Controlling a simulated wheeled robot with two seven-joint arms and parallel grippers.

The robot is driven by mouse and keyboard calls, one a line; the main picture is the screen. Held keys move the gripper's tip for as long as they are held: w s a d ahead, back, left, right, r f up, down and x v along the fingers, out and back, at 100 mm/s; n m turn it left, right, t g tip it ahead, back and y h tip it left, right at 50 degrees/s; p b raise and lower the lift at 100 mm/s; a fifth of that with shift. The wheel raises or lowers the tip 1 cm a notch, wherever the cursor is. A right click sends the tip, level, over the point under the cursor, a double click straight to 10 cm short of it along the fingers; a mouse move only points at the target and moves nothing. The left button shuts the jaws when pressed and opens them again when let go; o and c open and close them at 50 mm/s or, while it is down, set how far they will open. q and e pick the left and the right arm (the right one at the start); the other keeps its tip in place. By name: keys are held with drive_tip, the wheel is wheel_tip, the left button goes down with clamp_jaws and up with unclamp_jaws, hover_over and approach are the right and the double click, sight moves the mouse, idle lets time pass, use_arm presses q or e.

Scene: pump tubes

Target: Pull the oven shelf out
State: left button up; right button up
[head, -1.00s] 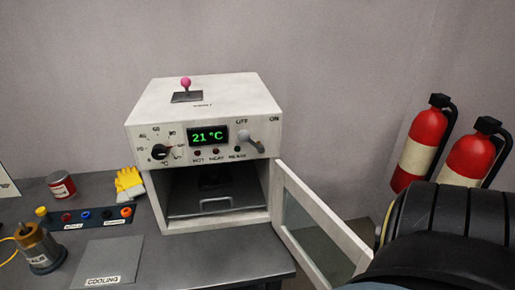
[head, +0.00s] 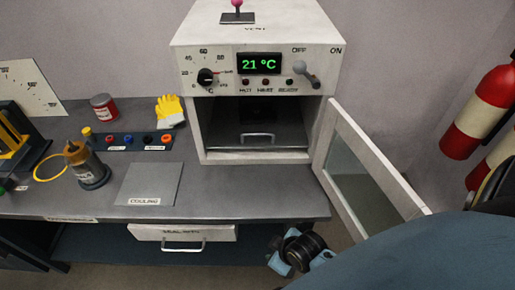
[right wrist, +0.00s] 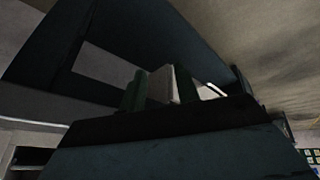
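The oven (head: 258,40) is a white box on the grey bench with a display reading 21 °C. Its glass door (head: 372,180) stands wide open to the right. The oven shelf (head: 230,142) lies inside, low down, a dark grey plate with a pale bar handle (head: 258,135) at its front. My right gripper (head: 300,252) is low in the head view, below the bench's front edge, apart from the shelf. The right wrist view shows its dark green fingers (right wrist: 160,90) spread apart, with a pale patch between that I cannot identify. My left gripper is not in view.
A cooling plate (head: 150,184) lies on the bench left of the oven. A brass-topped pump (head: 86,165), yellow gloves (head: 170,112) and a red can (head: 103,107) stand further left. A drawer (head: 183,233) with a handle is under the bench. Fire extinguishers (head: 482,110) hang at right.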

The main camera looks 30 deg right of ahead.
sight(258, 135)
drive_tip(key=w+d+r+n+t, duration=0.1)
drive_tip(key=w+r+n+t, duration=0.1)
drive_tip(key=w+r, duration=0.2)
drive_tip(key=w+d+r+n+t, duration=0.2)
drive_tip(key=w+r, duration=0.1)
drive_tip(key=r, duration=0.2)
drive_tip(key=w+d+r+n+t, duration=0.2)
drive_tip(key=w+r, duration=0.2)
drive_tip(key=shift+w+r+t+h+b, duration=0.25)
drive_tip(key=shift+w+t+h+b, duration=0.05)
drive_tip(key=shift+w, duration=0.05)
drive_tip(key=w+d+r+n+t+h, duration=0.2)
drive_tip(key=w+d+r+n+t, duration=0.2)
drive_tip(key=d+r, duration=0.1)
drive_tip(key=shift+h, duration=0.3)
drive_tip(key=b+x, duration=0.2)
drive_tip(key=x, duration=1.1)
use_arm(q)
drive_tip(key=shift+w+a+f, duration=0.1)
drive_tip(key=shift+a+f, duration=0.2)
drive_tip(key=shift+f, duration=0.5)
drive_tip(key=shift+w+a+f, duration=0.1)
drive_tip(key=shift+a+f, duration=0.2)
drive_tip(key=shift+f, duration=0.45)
use_arm(e)
drive_tip(key=shift+w, duration=0.15)
clamp_jaws()
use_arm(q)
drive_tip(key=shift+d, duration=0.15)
